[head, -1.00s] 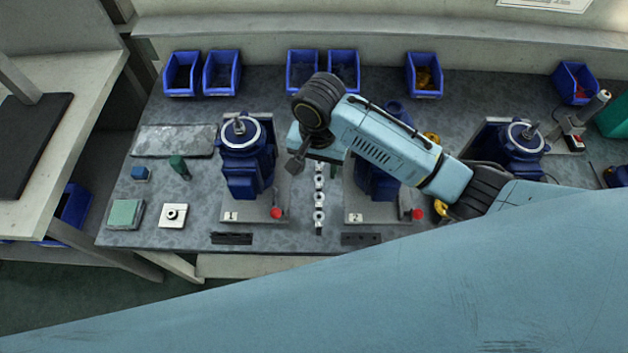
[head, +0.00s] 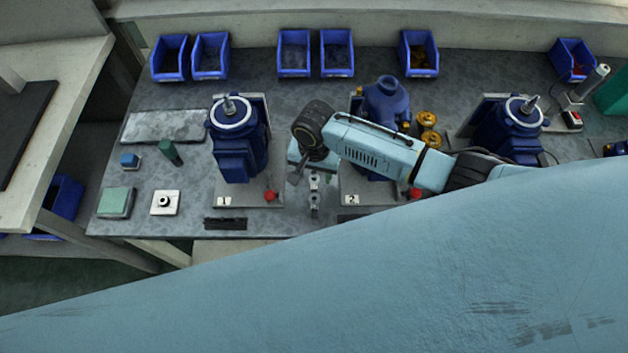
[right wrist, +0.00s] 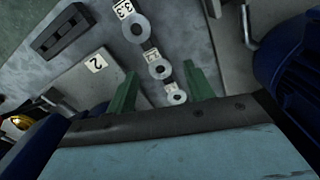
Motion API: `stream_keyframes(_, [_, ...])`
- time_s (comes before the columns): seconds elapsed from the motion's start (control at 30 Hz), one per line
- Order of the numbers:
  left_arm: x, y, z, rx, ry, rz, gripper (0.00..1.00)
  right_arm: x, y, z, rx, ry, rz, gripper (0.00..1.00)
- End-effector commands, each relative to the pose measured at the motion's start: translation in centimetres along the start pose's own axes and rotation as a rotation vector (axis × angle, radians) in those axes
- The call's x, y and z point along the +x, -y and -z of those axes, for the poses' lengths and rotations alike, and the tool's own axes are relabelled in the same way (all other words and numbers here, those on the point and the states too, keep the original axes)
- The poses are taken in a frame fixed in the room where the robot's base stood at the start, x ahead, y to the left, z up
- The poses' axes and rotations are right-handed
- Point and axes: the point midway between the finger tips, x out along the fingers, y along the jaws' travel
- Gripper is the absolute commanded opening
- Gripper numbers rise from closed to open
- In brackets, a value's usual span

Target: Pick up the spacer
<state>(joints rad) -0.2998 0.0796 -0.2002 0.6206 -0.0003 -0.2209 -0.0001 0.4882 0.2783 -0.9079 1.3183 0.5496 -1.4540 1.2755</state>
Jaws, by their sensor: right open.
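Several grey metal spacer rings stand in a short row on the worktop between two pump stations. In the right wrist view a large ring (right wrist: 136,28) lies by a label reading 3.3, a smaller ring (right wrist: 158,68) by one that seems to read 3.2, and the smallest visible ring (right wrist: 176,96) is nearest the gripper. My right gripper (right wrist: 161,80) is open, its green fingers either side of the row and nothing held. In the head view the right gripper (head: 296,174) hangs over the row and hides its far part; a near ring (head: 315,198) shows. My left gripper is out of view.
Blue pumps stand left (head: 238,140) and right (head: 385,100) of the row, on plates with red knobs. A dark slotted block (right wrist: 63,30) lies near the row. Blue bins (head: 294,54) line the back. A white square block with a ring (head: 165,202) sits front left.

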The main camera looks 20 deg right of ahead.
Motion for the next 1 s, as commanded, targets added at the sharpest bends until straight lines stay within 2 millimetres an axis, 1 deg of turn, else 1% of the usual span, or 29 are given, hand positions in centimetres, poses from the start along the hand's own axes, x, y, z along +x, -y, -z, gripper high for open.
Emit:
stream_keyframes(0.97, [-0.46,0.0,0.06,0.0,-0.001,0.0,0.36,0.46,0.05,0.01,0.0,-0.001,0.001,0.52])
stream_keyframes(1.0, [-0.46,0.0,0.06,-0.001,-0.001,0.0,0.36,0.47,0.05,0.01,0.0,-0.001,0.001,0.48])
